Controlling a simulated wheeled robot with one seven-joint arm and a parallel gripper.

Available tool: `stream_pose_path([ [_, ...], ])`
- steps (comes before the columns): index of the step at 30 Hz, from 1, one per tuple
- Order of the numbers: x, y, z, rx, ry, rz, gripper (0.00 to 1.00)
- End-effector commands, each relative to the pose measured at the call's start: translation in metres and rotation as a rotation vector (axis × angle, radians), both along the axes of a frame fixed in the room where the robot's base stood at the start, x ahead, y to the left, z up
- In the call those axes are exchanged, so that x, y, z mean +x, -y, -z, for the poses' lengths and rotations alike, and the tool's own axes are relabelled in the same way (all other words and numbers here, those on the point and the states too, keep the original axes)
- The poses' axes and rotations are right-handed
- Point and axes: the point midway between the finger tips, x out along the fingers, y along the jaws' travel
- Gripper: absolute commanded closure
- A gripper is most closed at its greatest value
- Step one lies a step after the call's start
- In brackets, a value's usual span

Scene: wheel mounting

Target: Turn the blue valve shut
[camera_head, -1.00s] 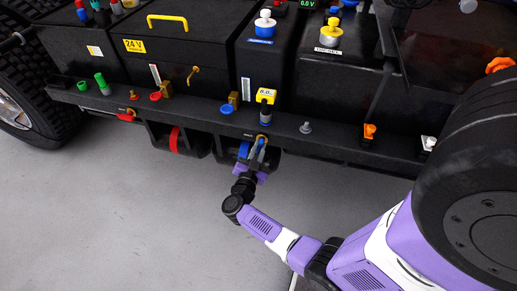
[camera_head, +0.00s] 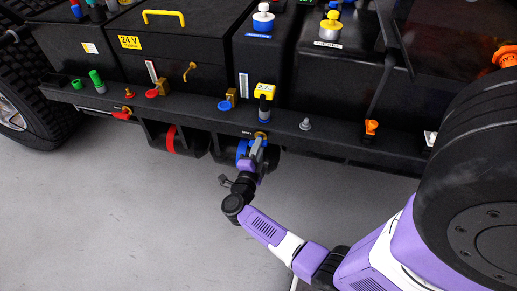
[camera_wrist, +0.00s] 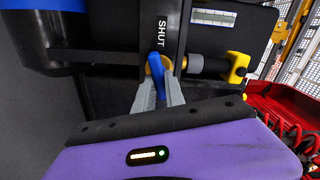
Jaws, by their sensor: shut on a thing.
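The blue valve shows in the wrist view as a blue handle (camera_wrist: 157,78) on a round brass body (camera_wrist: 155,64), just below a "SHUT" label (camera_wrist: 162,30). My gripper's two grey fingers (camera_wrist: 158,92) are shut on the handle, one on each side. The handle's lower part is hidden between them. In the head view my gripper (camera_head: 258,150) reaches up to the brass part (camera_head: 261,135) under the ledge; the blue handle is too small to tell apart there.
A dark ledge (camera_head: 330,134) runs above the gripper. Beside it hang a tank with a blue band (camera_head: 242,150) and one with a red band (camera_head: 171,139). A yellow-capped fitting (camera_head: 264,91) stands above. A large tyre (camera_head: 478,170) is at right. The grey floor below is clear.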

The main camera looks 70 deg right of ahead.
Motion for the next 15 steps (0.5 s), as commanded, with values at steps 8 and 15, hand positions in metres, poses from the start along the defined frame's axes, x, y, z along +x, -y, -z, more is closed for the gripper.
stream_pose_path([
  [8,-0.0008,-0.0006,0.0035,0.015,0.188,0.000,1.00],
  [15,-0.0011,-0.0007,0.0037,0.023,0.280,0.000,1.00],
])
